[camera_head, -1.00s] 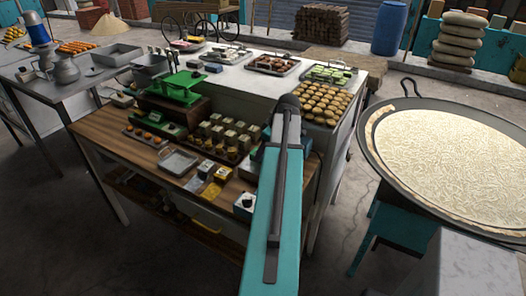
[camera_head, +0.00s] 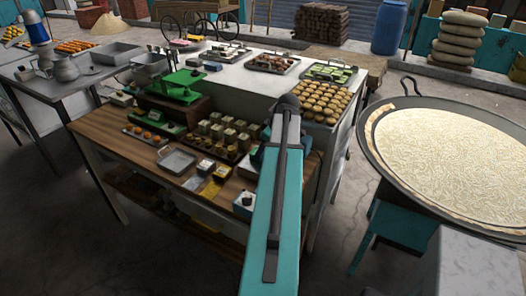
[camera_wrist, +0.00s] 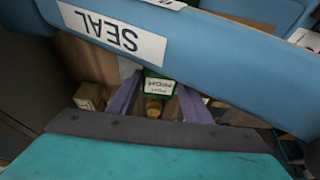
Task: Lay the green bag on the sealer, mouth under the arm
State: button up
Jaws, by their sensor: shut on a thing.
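In the wrist view, the sealer's blue arm (camera_wrist: 215,60), with a white SEAL label, crosses the upper part of the picture. My gripper (camera_wrist: 156,104) shows below it, with its purple fingers on either side of a green bag (camera_wrist: 160,86). The gripper is shut on the bag. The bag has a white printed label and a yellowish lower part; its upper end is hidden behind the sealer's arm. I cannot tell whether the bag touches the sealer. In the head view, my own arm hides the gripper and the bag.
In the head view, the wooden bench (camera_head: 105,130) holds a green scale (camera_head: 180,88), a metal tray (camera_head: 176,161), several small jars and yellow packets (camera_head: 210,189). A white counter (camera_head: 225,72) with sweets stands behind. A large pan (camera_head: 450,150) is at the right.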

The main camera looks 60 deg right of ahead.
dwell(0.3)
jog(key=o, duration=1.3)
jog(key=shift+c, duration=0.2)
jog(key=shift+f, duration=0.1)
jog(key=b+v, duration=0.4)
jog(key=v, duration=1)
